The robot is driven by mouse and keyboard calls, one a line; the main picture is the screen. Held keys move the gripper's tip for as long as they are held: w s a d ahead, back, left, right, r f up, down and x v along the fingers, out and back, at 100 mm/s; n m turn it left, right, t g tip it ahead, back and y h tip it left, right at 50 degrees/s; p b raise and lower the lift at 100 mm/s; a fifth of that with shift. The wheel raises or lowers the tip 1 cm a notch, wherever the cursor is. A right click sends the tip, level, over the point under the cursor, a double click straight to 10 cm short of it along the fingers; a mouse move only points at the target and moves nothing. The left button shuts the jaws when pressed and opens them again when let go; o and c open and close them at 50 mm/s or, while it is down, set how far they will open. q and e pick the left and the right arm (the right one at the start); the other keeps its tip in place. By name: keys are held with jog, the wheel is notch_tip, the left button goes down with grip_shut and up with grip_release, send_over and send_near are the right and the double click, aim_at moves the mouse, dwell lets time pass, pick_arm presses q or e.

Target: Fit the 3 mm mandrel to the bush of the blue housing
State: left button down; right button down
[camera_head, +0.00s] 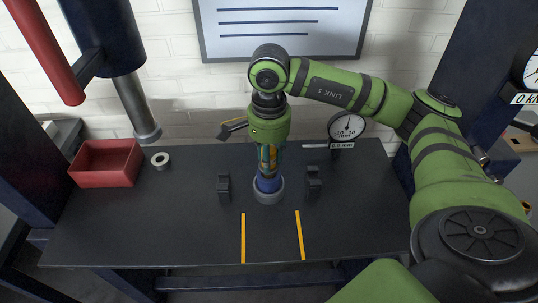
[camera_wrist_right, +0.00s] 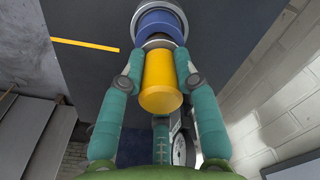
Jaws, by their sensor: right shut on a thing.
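My right gripper (camera_head: 268,168) points straight down over the middle of the table. In the right wrist view its teal fingers (camera_wrist_right: 158,62) are shut on a yellow cylinder, which I take to be the mandrel (camera_wrist_right: 160,85). The blue housing (camera_head: 268,185) stands upright in a grey round seat (camera_head: 268,196). In the right wrist view the blue housing (camera_wrist_right: 160,27) lies in line with the yellow cylinder, with a grey ring-shaped part between them. The bush and the mandrel's lower end are hidden, so I cannot tell how deep it sits. My left gripper is out of view.
Two small black blocks (camera_head: 223,187) (camera_head: 314,182) flank the seat. A red tray (camera_head: 106,163) and a grey ring (camera_head: 160,160) are at the left. A dial gauge (camera_head: 346,127) stands behind at right. Two yellow stripes mark the clear front of the black table (camera_head: 150,235).

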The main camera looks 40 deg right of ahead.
jog(key=shift+f, duration=0.1)
jog(key=c, duration=0.8)
grip_release()
jog(key=shift+c, duration=0.2)
notch_tip(320, 180, up, 12)
